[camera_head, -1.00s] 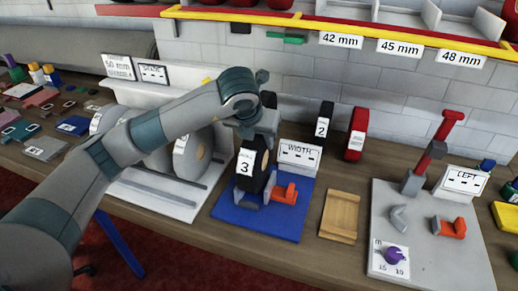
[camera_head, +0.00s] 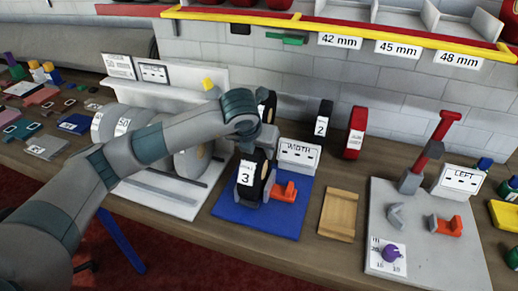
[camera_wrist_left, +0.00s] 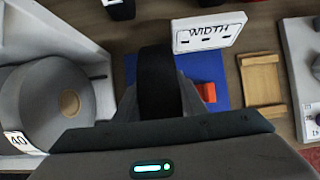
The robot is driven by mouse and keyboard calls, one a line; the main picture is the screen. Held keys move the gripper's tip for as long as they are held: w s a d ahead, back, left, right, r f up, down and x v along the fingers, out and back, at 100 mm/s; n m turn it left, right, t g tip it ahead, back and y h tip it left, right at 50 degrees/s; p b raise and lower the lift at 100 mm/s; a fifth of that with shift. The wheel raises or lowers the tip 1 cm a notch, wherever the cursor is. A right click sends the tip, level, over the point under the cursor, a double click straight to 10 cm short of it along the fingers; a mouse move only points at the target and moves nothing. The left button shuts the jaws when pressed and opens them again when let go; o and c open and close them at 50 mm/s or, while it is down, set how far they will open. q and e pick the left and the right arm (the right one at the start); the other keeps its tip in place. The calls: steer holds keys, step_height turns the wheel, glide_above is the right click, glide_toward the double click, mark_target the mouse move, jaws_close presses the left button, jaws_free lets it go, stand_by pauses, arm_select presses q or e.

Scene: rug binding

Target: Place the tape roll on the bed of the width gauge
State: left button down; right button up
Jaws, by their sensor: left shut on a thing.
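A black tape roll (camera_head: 246,177) with a white label reading 3 stands upright over the blue bed of the width gauge (camera_head: 230,208). It also shows as a dark band in the left wrist view (camera_wrist_left: 157,80). My left gripper (camera_head: 257,152) is shut on the roll from above. The roll's lower edge is at or just above the bed; I cannot tell whether it touches. The gauge's orange jaw (camera_head: 284,192) is just right of the roll, and its white WIDTH sign (camera_head: 299,154) stands behind. My right gripper is not in view.
A wooden block (camera_head: 338,214) lies right of the gauge. Farther right is a grey plate (camera_head: 425,260) with a red-handled lever and LEFT sign. Large grey rolls (camera_head: 188,165) stand in a white rack on the left. Rolls labelled 2 (camera_head: 322,120) and red (camera_head: 355,132) stand behind.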

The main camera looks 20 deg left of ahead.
arm_select(q)
steer(key=shift+f, duration=0.1)
steer(key=c, duration=1.1)
jaws_free()
steer(key=b+v, duration=0.3)
steer(key=v, duration=0.8)
steer(key=shift+w, duration=0.1)
steer(key=shift+s+r, duration=0.4)
steer(key=shift+r, duration=0.15)
